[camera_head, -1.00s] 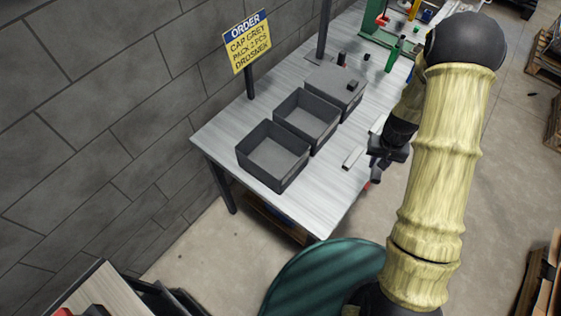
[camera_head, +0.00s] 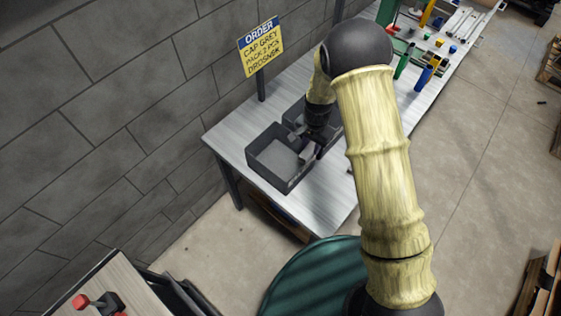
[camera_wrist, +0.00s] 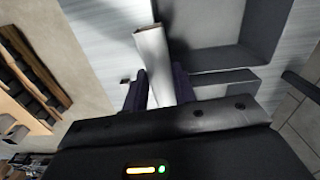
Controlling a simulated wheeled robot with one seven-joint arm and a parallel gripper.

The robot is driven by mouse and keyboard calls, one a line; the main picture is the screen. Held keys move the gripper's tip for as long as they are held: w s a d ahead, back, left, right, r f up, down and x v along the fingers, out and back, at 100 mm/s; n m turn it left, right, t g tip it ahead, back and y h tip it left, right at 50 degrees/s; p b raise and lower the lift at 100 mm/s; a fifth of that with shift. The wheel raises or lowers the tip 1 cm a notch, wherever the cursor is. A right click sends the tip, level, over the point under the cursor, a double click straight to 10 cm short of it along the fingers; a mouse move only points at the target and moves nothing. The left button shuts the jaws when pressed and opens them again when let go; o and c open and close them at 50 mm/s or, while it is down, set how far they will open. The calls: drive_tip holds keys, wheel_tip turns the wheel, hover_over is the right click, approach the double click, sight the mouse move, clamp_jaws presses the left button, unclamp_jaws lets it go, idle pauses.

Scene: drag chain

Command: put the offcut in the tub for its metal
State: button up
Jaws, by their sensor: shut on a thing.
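My gripper (camera_head: 308,150) is over the right side of the nearer dark grey tub (camera_head: 268,168), close to where it borders the farther tub (camera_head: 294,114). In the wrist view my gripper (camera_wrist: 160,88) is shut on a pale silvery bar, the offcut (camera_wrist: 152,58), which sticks out past the fingertips. A grey tub (camera_wrist: 258,30) lies beyond and right of the offcut there. The offcut looks above the rim, beside the tub's opening; its height is hard to judge. The farther tub is partly hidden by my arm. No metal labels are readable on the tubs.
The pale table (camera_head: 228,128) has a yellow order sign (camera_head: 262,48) on a post behind the tubs. Green and blue cylinders (camera_head: 424,77) and other small parts stand at the far end. A block wall runs along the left. My arm hides the table's middle.

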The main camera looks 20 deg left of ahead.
drive_tip(key=shift+m, duration=0.5)
drive_tip(key=a, duration=0.1)
drive_tip(key=s+a, duration=0.1)
drive_tip(key=a, duration=0.1)
drive_tip(key=s+a, duration=0.1)
drive_tip(key=a, duration=0.1)
drive_tip(key=shift+a+r, duration=0.25)
drive_tip(key=shift+r, duration=0.1)
drive_tip(key=shift+p, duration=0.3)
drive_tip(key=shift+f+p, duration=1.25)
drive_tip(key=shift+f, duration=1.65)
wheel_tip(320, 180, down, 4)
drive_tip(key=shift+f+p, duration=0.1)
drive_tip(key=shift+p, duration=0.85)
drive_tip(key=shift+f, duration=0.1)
drive_tip(key=shift+f+b, duration=0.25)
drive_tip(key=shift+b, duration=0.15)
